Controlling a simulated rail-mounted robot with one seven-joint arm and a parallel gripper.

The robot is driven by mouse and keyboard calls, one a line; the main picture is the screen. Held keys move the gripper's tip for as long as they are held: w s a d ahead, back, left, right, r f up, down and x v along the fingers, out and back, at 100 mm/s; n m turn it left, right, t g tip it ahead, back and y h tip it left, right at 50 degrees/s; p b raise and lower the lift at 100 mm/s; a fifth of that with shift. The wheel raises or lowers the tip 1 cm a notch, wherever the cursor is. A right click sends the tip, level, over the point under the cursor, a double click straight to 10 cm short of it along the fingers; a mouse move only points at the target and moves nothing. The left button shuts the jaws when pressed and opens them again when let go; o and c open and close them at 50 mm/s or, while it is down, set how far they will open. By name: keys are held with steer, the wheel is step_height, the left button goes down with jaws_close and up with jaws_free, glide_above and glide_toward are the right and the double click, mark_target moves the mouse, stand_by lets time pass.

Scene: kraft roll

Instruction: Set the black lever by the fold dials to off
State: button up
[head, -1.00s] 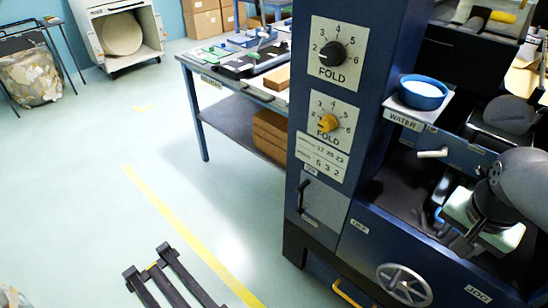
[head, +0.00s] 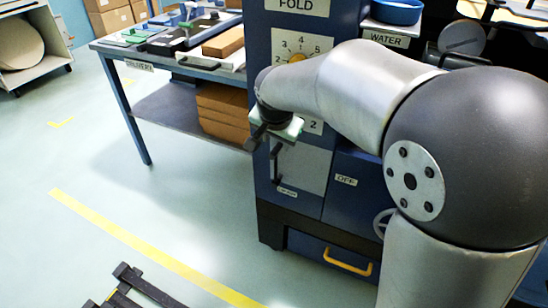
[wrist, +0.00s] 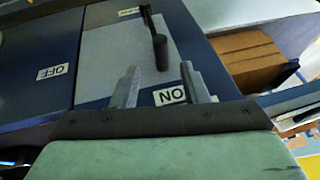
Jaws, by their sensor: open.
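The black lever (head: 276,166) stands on a grey plate (head: 309,170) on the blue machine's front, below the fold dials. It also shows in the wrist view (wrist: 158,40), where its thick free end is toward the ON label (wrist: 171,96). The OFF label (head: 346,180) is on the blue panel to the right of the plate; the wrist view shows it upside down (wrist: 57,72). My gripper (head: 265,141) is near the top of the plate. In the wrist view its fingers (wrist: 157,84) are apart and empty, with the lever beyond their tips.
A yellow fold dial (head: 297,58) is just above my gripper, partly hidden by my arm. A blue-legged table (head: 130,110) with brown boxes on its shelf stands to the left. A yellow drawer handle (head: 347,262) is below. The floor in front is clear apart from a dark frame (head: 140,285).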

mark_target(276, 150)
steer(key=b+x, duration=0.2)
steer(key=x, duration=0.7)
steer(key=shift+w+a+f, duration=0.1)
steer(key=shift+w+f, duration=0.05)
steer(key=shift+f, duration=0.05)
jaws_close()
